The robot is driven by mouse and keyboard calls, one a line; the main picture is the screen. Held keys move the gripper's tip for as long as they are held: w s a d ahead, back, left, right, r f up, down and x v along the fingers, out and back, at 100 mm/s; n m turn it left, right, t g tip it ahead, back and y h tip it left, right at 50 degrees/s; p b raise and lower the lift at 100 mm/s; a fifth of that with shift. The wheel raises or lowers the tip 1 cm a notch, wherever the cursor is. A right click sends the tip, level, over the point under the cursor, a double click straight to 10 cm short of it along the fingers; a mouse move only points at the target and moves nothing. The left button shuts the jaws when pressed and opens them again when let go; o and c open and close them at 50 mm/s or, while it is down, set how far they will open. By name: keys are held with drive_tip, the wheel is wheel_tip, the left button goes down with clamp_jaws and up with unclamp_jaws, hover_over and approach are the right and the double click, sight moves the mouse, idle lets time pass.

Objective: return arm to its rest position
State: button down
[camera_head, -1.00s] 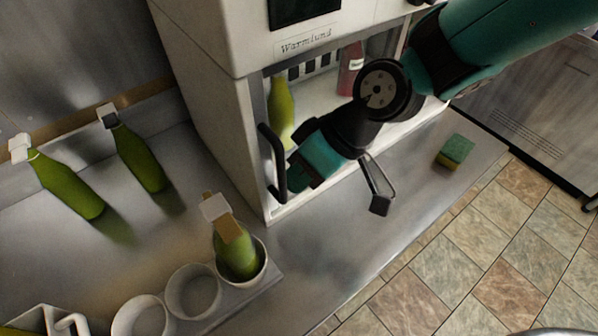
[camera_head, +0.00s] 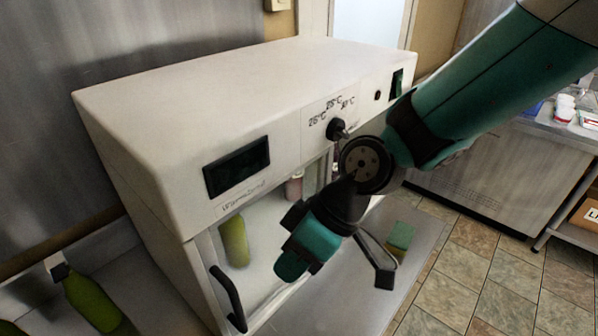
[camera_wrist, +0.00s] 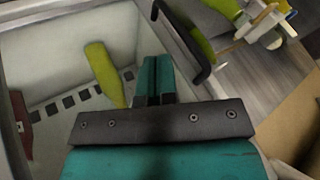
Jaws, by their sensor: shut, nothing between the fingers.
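My gripper (camera_head: 288,264), teal with black parts, hangs in front of the open white warming cabinet (camera_head: 190,100). In the wrist view its teal fingers (camera_wrist: 156,72) are together and empty. The black door handle (camera_head: 228,300) is to the left of the gripper in the head view, and apart from it. In the wrist view the handle (camera_wrist: 183,42) is just to the right of the fingers. A green bottle (camera_head: 235,241) stands inside the cabinet, and a red bottle (camera_head: 295,187) is farther back. My arm covers part of the opening.
A green and yellow sponge (camera_head: 401,236) lies on the steel counter (camera_head: 345,293) to the right of the cabinet. Another green bottle (camera_head: 92,303) stands at the lower left. A temperature knob (camera_head: 337,129) sits on the cabinet front behind my wrist. Tiled floor lies to the right.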

drive_tip(key=s+d+r+m+t+h, duration=0.1)
drive_tip(key=s+d+r+m, duration=0.1)
drive_tip(key=d, duration=0.4)
drive_tip(key=s+d+r+m+t+b, duration=0.1)
drive_tip(key=s+d+r+m, duration=0.1)
drive_tip(key=d+r, duration=0.2)
drive_tip(key=s+d+r+m+t+h+b, duration=0.1)
drive_tip(key=s+d+r+m, duration=0.1)
drive_tip(key=d, duration=0.6)
drive_tip(key=shift+s+d+r+m+h, duration=0.25)
drive_tip(key=shift+r+m, duration=0.25)
drive_tip(key=shift+r, duration=0.25)
drive_tip(key=c, duration=1.8)
unclamp_jaws()
drive_tip(key=shift+a, duration=0.1)
